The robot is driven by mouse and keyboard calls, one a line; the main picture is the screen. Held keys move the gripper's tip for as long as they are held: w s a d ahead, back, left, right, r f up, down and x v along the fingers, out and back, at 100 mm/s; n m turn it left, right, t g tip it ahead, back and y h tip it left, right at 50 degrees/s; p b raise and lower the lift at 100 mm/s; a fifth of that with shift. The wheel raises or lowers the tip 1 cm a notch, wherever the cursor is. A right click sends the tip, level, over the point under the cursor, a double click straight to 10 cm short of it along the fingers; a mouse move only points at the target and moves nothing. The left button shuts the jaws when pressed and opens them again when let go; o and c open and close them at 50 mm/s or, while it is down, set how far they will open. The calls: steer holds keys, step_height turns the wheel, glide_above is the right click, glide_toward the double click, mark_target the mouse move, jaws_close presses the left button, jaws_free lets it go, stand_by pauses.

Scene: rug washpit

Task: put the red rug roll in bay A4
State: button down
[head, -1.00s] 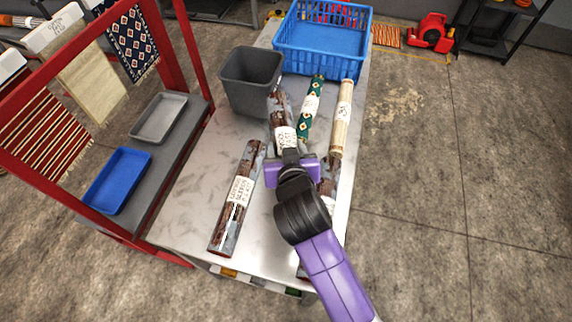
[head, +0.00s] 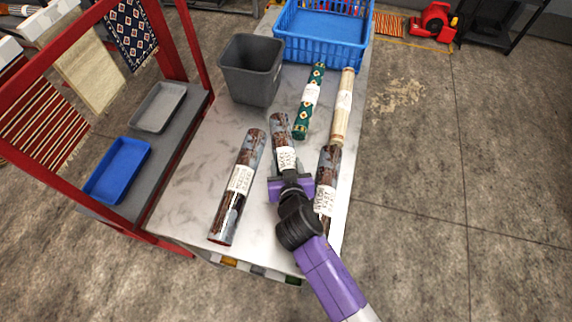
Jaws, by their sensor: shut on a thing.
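Three similar rolls in dark red-brown and grey patterning, each with a white label, are on or over the steel table (head: 200,215). My purple gripper (head: 288,180) is shut on the near end of the middle roll (head: 280,125); its jaws hide that end. I cannot tell whether this roll touches the table. One similar roll (head: 232,205) lies to its left, and another (head: 328,165) lies to its right, partly behind my arm. I cannot tell from colour which of the three is the red roll. No marking for bay A4 is readable.
A green patterned roll (head: 304,117) and a cream roll (head: 341,115) lie farther back. A grey bin (head: 250,72) and a blue crate (head: 320,45) stand at the table's far end. A red rack (head: 190,55) with hanging rugs stands left. The floor at right is largely clear.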

steer(key=shift+w+r, duration=0.1)
steer(key=c, duration=0.6)
jaws_free()
